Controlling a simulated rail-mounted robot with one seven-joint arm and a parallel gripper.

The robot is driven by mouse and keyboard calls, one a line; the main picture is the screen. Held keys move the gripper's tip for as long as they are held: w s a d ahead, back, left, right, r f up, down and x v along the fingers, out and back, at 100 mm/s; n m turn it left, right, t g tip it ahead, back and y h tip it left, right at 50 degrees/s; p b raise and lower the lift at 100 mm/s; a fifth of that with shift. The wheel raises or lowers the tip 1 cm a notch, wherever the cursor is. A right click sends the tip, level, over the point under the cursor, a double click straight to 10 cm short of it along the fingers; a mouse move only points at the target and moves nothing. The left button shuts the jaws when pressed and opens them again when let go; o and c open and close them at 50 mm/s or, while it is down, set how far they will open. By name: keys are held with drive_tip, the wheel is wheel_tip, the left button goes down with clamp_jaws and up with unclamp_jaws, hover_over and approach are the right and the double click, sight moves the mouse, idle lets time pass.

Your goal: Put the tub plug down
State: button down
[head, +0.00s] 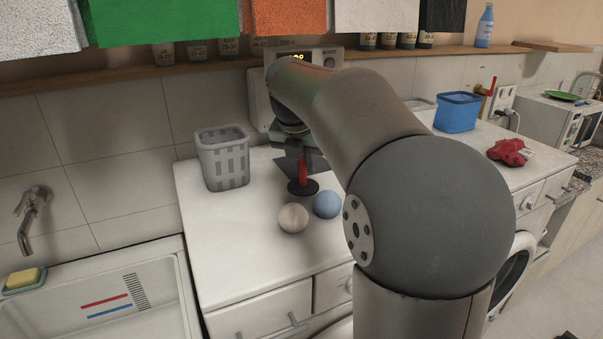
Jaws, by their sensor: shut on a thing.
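The tub plug appears to be the dark round disc (309,188) with a red upright part (303,170), low over the white counter (235,225) in the head view. My gripper (301,158) points down at it from above and is shut on its upper part. My arm hides much of the gripper, and the fingertips are hard to make out. I cannot tell whether the disc touches the counter. A cream ball (293,217) and a blue ball (327,204) lie just in front of the disc.
A grey basket (222,158) stands left of my gripper. A sink (100,305) is at the lower left. A blue tub (457,111) and a crumpled red cloth (508,152) are to the right. Bare counter lies left of the balls.

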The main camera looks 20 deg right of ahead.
sight(305, 175)
drive_tip(key=x, duration=0.3)
drive_tip(key=shift+s+a+f, duration=0.1)
drive_tip(key=shift+a+f, duration=0.05)
drive_tip(key=shift+f, duration=0.45)
drive_tip(key=shift+f, duration=0.1)
drive_tip(key=c, duration=1.4)
unclamp_jaws()
drive_tip(key=shift+o, duration=0.4)
drive_tip(key=v, duration=1.2)
